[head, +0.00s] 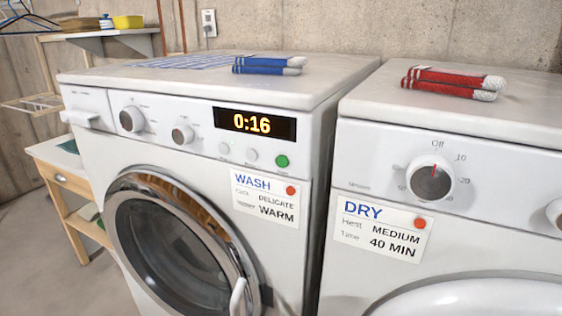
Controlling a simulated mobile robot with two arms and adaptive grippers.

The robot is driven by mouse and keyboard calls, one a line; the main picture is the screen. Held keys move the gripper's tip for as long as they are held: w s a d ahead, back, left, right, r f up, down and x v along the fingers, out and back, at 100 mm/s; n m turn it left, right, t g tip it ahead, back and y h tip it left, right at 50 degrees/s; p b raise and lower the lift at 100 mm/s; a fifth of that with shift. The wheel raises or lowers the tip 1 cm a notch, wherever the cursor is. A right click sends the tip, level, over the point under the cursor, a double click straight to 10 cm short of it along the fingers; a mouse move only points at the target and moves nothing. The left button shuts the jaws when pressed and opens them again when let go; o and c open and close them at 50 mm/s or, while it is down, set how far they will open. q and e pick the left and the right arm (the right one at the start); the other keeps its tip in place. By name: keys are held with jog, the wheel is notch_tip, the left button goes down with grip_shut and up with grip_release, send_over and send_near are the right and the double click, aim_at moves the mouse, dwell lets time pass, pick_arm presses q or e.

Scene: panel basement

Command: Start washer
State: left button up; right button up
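The white washer (90,170) stands at the left, with its round chrome-rimmed door (165,250) closed as far as I can see. Its display (255,123) reads 0:16 in orange. Two knobs sit on its panel: a larger one (132,119) and a smaller one (183,134). Right of them are small pale buttons (252,155) and a green button (282,161) below the display. A WASH card (265,200) reads DELICATE and WARM, with a red dot. Neither of my grippers is in view.
The dryer (355,150) stands at the right with a DRY card (382,227) and a timer knob (431,178). Blue-white socks (268,66) lie on the washer and red-white socks (450,82) on the dryer. A wooden stand (68,180) is at far left.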

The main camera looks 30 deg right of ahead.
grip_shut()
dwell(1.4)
